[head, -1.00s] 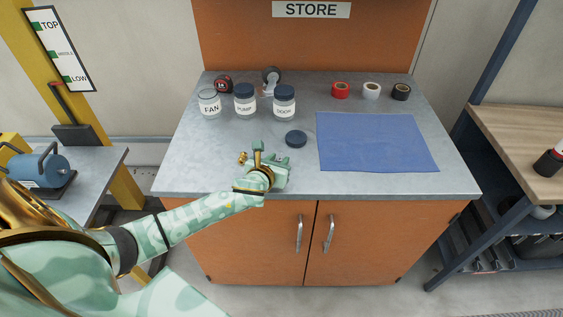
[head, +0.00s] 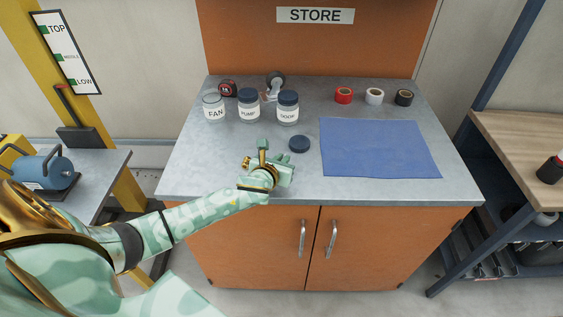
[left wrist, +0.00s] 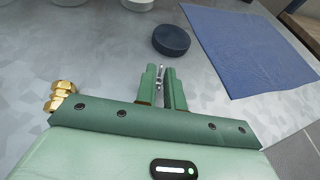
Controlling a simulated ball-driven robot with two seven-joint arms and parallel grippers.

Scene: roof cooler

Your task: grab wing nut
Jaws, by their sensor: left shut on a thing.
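My left gripper (head: 263,151) is low over the front middle of the grey bench top (head: 205,173). In the left wrist view its two green fingers (left wrist: 161,88) are close together. A small silver metal piece, apparently the wing nut (left wrist: 159,78), is pinched between them, and the fingers hide part of it. In the head view the hand hides this piece. A clear jar marked FAN (head: 213,107) stands without a lid at the back left. A dark blue round lid (head: 299,144) lies flat just beyond the gripper. My right gripper is not in view.
Two lidded jars, PUMP (head: 249,112) and DOOR (head: 288,115), stand right of FAN. Behind them are a tape measure (head: 227,89) and a grey round-headed object (head: 275,86). A blue mat (head: 380,148) lies at the right, with red, white and black tape rolls (head: 374,97) behind it.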

